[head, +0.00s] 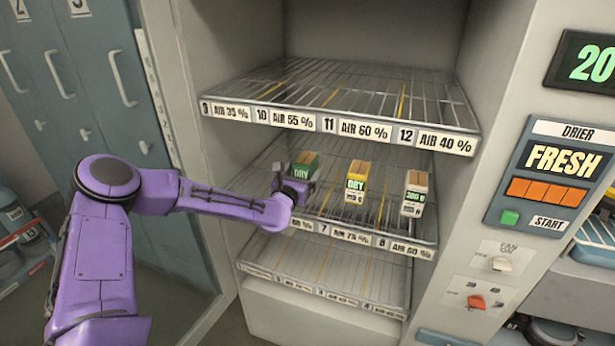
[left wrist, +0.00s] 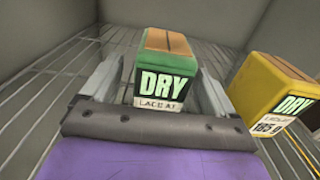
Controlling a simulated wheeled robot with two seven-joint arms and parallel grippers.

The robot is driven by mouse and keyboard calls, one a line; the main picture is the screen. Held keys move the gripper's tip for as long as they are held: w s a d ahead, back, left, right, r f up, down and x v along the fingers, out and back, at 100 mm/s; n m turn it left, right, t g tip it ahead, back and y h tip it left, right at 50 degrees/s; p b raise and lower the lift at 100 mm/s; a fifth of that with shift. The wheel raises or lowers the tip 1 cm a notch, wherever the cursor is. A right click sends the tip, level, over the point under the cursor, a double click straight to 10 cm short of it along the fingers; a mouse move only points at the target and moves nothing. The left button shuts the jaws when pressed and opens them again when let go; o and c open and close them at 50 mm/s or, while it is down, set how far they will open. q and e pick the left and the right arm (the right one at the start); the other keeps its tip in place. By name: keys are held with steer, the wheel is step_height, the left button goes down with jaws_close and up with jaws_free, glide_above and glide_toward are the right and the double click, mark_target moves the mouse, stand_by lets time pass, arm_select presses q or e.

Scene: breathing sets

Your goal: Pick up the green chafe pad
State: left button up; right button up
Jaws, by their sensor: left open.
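The green chafe pad (head: 306,162) is a green block with a tan top and a DRY label, standing on the middle wire shelf (head: 262,212). It also shows in the left wrist view (left wrist: 166,70), upright, with its label facing me. My left gripper (head: 296,180) is at the pad's front. In the left wrist view my left gripper (left wrist: 157,88) is open, one finger on each side of the pad. Its lower part is partly hidden by the gripper in the head view. My right gripper is not in view.
A yellow DRY block (head: 356,184) stands to the right, also close in the left wrist view (left wrist: 272,92). A white-labelled block (head: 415,194) stands farther right. The upper shelf (head: 345,92) lies above, empty. A drier panel (head: 552,172) is at the right.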

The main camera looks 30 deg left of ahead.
arm_select(q)
steer(key=x, duration=0.4)
steer(key=shift+w+d+f+b, duration=0.1)
steer(key=shift+w+f+b, duration=0.15)
steer(key=shift+w+b, duration=0.15)
steer(key=shift+s, duration=0.15)
steer(key=shift+r, duration=0.1)
steer(key=c, duration=1.4)
steer(key=shift+o, duration=0.2)
steer(key=shift+r, duration=0.1)
